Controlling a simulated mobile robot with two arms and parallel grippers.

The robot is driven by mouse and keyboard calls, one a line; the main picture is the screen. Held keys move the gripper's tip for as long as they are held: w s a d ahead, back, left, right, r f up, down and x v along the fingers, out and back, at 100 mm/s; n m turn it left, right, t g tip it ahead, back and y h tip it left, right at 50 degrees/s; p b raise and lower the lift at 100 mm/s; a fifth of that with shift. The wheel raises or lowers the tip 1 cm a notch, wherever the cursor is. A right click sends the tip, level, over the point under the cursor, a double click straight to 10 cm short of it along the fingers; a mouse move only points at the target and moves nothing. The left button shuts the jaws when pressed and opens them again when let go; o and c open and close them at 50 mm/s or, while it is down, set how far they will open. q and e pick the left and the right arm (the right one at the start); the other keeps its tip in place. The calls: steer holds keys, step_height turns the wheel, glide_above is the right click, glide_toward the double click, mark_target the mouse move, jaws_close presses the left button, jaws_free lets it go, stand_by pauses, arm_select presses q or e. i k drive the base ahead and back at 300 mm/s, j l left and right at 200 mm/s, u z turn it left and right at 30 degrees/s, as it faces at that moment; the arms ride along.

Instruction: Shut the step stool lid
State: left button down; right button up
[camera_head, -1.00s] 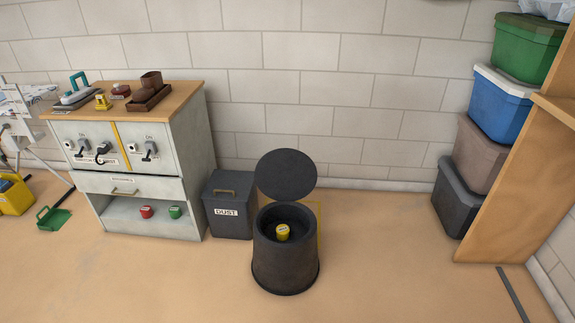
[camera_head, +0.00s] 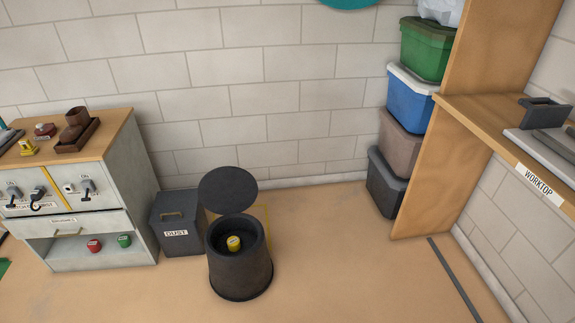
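The step stool (camera_head: 240,272) is a dark round drum standing on the floor near the middle of the head view. Its round dark lid (camera_head: 228,188) is raised and stands tilted up at the back of the rim, so the top is open. A yellow can-like item (camera_head: 234,242) sits inside the stool. Neither of my grippers shows in the view.
A grey bin labelled DUST (camera_head: 177,222) stands just left of the stool, beside a white cabinet (camera_head: 130,205). Stacked crates (camera_head: 412,97) and a wooden worktop (camera_head: 480,120) are at the right. The floor in front and to the right of the stool is clear.

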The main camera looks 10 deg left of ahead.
mark_target(228, 189)
steer(key=i+j+z, duration=0.15)
steer(key=j+z, duration=1.7)
steer(key=z, duration=0.15)
